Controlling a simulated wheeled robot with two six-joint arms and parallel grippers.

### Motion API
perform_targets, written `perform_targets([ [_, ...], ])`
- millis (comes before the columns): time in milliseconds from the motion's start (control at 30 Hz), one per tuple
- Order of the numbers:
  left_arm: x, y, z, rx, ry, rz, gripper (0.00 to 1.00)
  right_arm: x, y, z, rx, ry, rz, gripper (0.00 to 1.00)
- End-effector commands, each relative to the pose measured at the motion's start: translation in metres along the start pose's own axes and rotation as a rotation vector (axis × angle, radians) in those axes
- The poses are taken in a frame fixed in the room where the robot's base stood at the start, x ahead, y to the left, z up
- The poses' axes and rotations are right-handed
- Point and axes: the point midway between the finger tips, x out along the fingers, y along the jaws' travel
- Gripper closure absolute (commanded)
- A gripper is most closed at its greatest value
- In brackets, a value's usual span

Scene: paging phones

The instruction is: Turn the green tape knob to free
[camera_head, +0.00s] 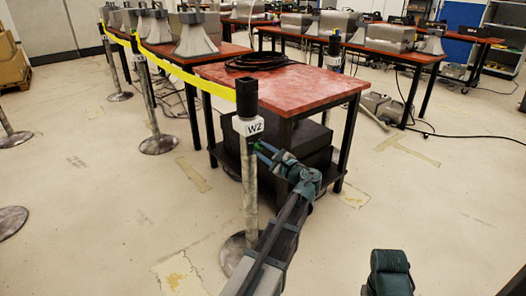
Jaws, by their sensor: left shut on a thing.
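A post labelled W2 (249,190) stands upright on a round base in the middle of the view, with a black head at its top. A yellow tape (205,82) runs from its head to the left and back. The small green knob (257,146) shows just below the white W2 label, mostly hidden by my gripper. My left gripper (262,150) reaches in at the post's right side, its fingers shut on the green knob. Which way the knob points is too small to tell. At the lower right a dark part of my right arm (389,272) shows, but its fingers do not.
A red-topped table (305,88) with a coiled black cable (257,61) stands close behind the post. More posts hold the tape on the left. Cables lie on the floor at the right. The floor in front is clear.

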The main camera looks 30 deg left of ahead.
Motion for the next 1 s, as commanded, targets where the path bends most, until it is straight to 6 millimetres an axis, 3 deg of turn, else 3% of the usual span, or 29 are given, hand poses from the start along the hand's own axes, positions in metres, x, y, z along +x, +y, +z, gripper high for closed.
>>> perform_targets([
  [367, -0.001, 0.001, 0.000, -0.004, 0.001, 0.002, 1.00, 0.000, 0.000, 0.000, 0.000, 0.000, 0.000, 0.50],
  [400, -0.001, 0.001, 0.000, -0.004, 0.001, 0.002, 0.60, 0.000, 0.000, 0.000, 0.000, 0.000, 0.000, 0.50],
  [433, -0.001, 0.001, 0.000, -0.004, 0.001, 0.002, 0.55, 0.000, 0.000, 0.000, 0.000, 0.000, 0.000, 0.50],
  [767, -0.005, 0.000, 0.000, -0.003, 0.001, 0.000, 0.55, 0.000, 0.000, 0.000, 0.000, 0.000, 0.000, 0.50],
  [1000, -0.047, 0.001, 0.001, -0.003, 0.004, -0.002, 0.55, 0.000, 0.000, 0.000, 0.000, 0.000, 0.000, 0.50],
])
